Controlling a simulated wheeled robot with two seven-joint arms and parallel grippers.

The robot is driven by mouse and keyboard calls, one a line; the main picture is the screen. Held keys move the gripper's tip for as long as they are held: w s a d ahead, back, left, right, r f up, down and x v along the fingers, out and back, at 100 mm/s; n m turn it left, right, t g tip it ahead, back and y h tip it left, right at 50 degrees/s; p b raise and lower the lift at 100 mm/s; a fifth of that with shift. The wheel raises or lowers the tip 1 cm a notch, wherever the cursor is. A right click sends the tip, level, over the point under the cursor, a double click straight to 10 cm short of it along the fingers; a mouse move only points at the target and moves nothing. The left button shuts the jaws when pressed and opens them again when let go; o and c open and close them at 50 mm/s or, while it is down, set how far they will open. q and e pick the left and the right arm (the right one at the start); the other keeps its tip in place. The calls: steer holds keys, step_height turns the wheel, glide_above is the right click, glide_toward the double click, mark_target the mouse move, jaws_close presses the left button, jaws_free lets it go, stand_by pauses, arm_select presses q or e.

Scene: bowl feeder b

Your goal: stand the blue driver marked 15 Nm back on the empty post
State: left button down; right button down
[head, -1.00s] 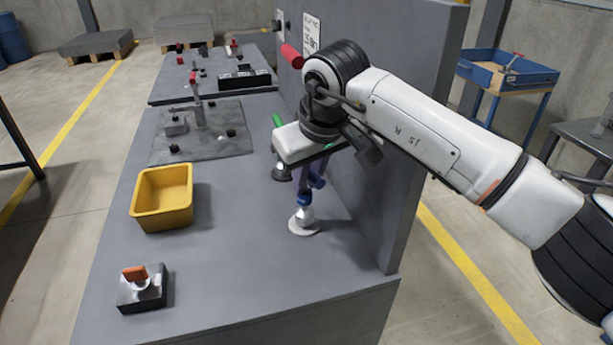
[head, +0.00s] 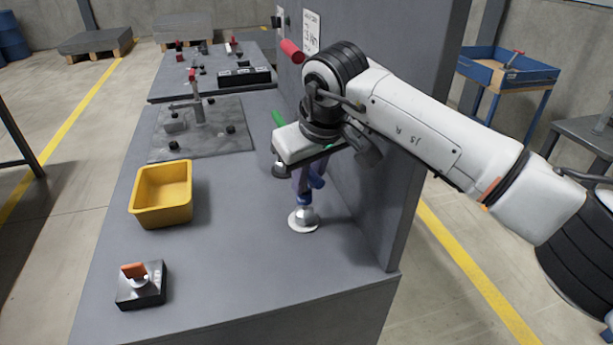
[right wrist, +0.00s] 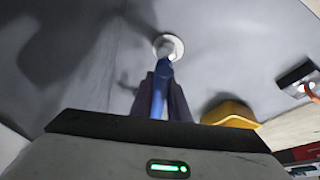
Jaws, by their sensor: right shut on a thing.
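The blue driver (head: 317,181) is in my right gripper (head: 302,178), below my white wrist housing, which hides its upper part. In the right wrist view, the two dark fingers (right wrist: 163,100) are closed around the blue driver (right wrist: 159,92). Its lower end is over a round white base (head: 303,226) with a silver piece on it; the base also shows in the right wrist view (right wrist: 169,43). I cannot tell whether the driver is fully seated on the post or just above it. The 15 Nm marking is not readable. My left gripper is not in view.
A green-handled driver (head: 278,118) stands behind, close to my gripper. A grey upright panel (head: 370,190) is close on the right. A yellow bin (head: 162,208) and a black box with an orange switch (head: 141,288) are at left.

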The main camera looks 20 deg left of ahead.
steer(key=shift+r, duration=0.1)
steer(key=c, duration=1.6)
jaws_free()
